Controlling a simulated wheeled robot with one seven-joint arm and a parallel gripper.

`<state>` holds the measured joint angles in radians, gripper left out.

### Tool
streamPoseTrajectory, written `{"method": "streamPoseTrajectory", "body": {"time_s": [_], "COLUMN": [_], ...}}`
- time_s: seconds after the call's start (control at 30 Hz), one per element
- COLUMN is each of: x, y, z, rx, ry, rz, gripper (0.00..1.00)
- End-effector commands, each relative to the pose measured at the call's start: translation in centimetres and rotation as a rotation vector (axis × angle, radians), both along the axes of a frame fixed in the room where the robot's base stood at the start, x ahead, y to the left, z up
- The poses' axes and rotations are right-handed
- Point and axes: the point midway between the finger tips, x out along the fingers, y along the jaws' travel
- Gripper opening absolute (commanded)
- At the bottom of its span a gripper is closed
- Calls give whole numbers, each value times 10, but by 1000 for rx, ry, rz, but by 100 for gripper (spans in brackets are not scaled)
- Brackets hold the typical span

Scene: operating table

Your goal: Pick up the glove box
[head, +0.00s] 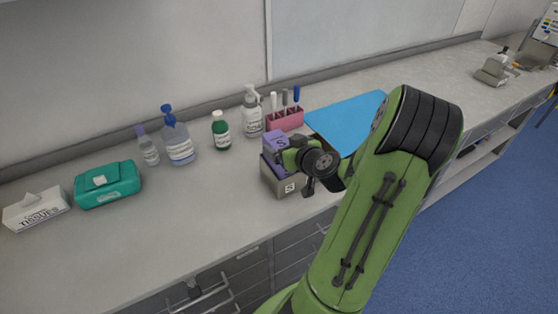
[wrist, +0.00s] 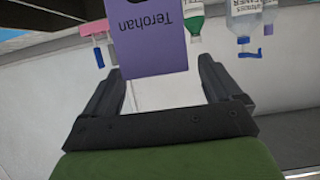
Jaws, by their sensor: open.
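The purple glove box (head: 274,137) stands at the middle of the counter, with an "S" on its top face. More purple shows below it, and a grey box with an "S" label (head: 286,183) is beneath or in front; my gripper hides part of the stack. My gripper (head: 292,146) is at the glove box's right side. In the wrist view the glove box (wrist: 152,32) appears upside down with "Terohan" on its face. My open gripper (wrist: 158,76) has one finger towards each side of it; I cannot tell whether the box is between the fingertips.
A pink rack (head: 285,120) and a white spray bottle (head: 252,115) stand behind the box. A blue sheet (head: 345,117) lies right. The counter's front left (head: 150,240) is clear.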

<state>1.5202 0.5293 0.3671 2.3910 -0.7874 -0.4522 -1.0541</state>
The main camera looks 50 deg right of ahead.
Motion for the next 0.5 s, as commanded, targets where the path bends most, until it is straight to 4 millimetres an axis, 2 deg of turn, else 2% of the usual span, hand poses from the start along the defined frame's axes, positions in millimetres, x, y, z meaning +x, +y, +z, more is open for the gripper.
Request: {"method": "streamPoseTrajectory", "body": {"time_s": [0.1,0.2,0.4,0.43,0.5], "x": [21,31,32,32,32], "y": [-6,-10,-10,-10,-11], "z": [-9,-13,-15,-15,-15], "rx": [3,1,0,0,0], "ry": [-1,-1,0,0,0], "rz": [5,3,1,1,1], "gripper": [92,92,92,90,79]}}
